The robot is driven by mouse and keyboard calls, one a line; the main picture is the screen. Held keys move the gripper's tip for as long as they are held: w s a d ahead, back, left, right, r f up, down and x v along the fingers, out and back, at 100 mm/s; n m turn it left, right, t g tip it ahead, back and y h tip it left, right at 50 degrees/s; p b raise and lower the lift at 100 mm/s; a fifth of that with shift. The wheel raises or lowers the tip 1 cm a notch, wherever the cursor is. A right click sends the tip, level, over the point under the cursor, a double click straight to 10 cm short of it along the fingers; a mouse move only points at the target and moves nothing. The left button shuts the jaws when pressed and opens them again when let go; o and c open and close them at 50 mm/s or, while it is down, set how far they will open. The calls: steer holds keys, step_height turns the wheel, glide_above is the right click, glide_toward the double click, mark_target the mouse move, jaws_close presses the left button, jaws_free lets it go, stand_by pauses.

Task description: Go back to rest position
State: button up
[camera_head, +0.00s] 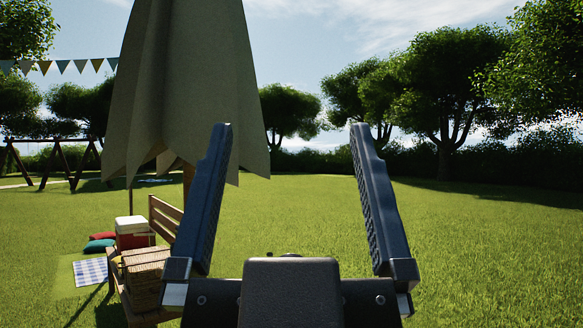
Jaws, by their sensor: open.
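My gripper (285,135) fills the lower middle of the view. Its two dark ridged fingers stand upright and wide apart, with nothing between them. The fingers point up and away, with the lawn, trees and sky behind them. The left finger covers part of the folded parasol and the right end of the bench. The garden table's top cannot be made out in this view.
A folded beige parasol (190,90) hangs behind the left finger. A wooden bench (165,217) at lower left bears a wicker basket (146,275) and a red cooler with a white lid (131,229). Cushions (100,244) and a checked blanket (90,271) lie on the grass. Open lawn (490,240) extends right.

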step_height(320, 180, up, 22)
steer(key=p, duration=2.2)
steer(key=shift+r, duration=0.15)
steer(key=shift+w, duration=0.1)
steer(key=shift+c, duration=0.2)
